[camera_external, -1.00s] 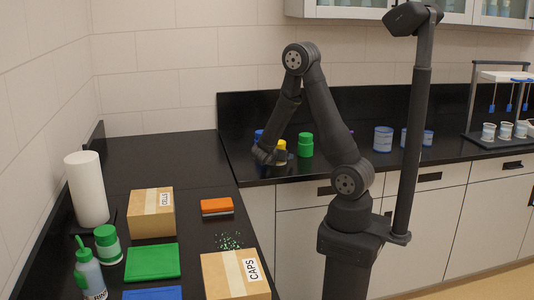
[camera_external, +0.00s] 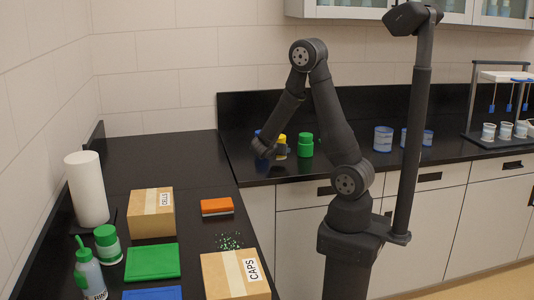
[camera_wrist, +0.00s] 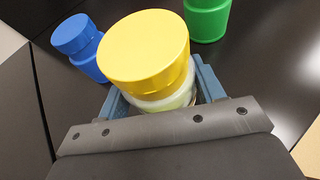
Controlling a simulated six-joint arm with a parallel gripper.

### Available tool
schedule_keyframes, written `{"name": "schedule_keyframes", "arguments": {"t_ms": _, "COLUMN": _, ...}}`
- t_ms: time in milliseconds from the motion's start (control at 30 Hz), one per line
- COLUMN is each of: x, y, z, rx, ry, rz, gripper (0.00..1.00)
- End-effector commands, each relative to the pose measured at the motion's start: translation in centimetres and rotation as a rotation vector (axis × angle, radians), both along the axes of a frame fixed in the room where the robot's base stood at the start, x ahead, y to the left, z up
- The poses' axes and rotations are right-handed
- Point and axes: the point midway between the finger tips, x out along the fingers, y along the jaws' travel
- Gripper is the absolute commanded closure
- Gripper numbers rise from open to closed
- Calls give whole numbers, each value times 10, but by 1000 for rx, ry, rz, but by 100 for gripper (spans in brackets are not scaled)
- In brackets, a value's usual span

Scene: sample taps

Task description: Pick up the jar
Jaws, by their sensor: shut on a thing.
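A jar with a yellow lid (camera_wrist: 145,48) fills the middle of the wrist view, with a pale, translucent body below the lid. My gripper (camera_wrist: 158,100) is shut on this jar, its blue-grey fingers on either side of the body. In the external view the yellow-lidded jar (camera_external: 282,140) shows at the back counter, partly hidden by my gripper (camera_external: 275,150). I cannot tell whether its base is clear of the counter.
A blue-lidded jar (camera_wrist: 80,42) stands close on the left and a green jar (camera_wrist: 207,16) on the right. The green one also shows in the external view (camera_external: 306,146). Boxes, including the CAPS box (camera_external: 236,276), and a paper roll (camera_external: 87,190) stand on the left counter.

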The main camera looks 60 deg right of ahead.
Motion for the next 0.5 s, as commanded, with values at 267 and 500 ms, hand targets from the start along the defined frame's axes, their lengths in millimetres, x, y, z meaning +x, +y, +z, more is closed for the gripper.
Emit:
{"name": "schedule_keyframes", "arguments": {"t_ms": 267, "x": -36, "y": -24, "z": 41, "rx": 0, "ry": -5, "rz": -5, "gripper": 66}}
{"name": "schedule_keyframes", "arguments": {"t_ms": 500, "x": -71, "y": -47, "z": 66, "rx": -1, "ry": -5, "rz": -4, "gripper": 66}}
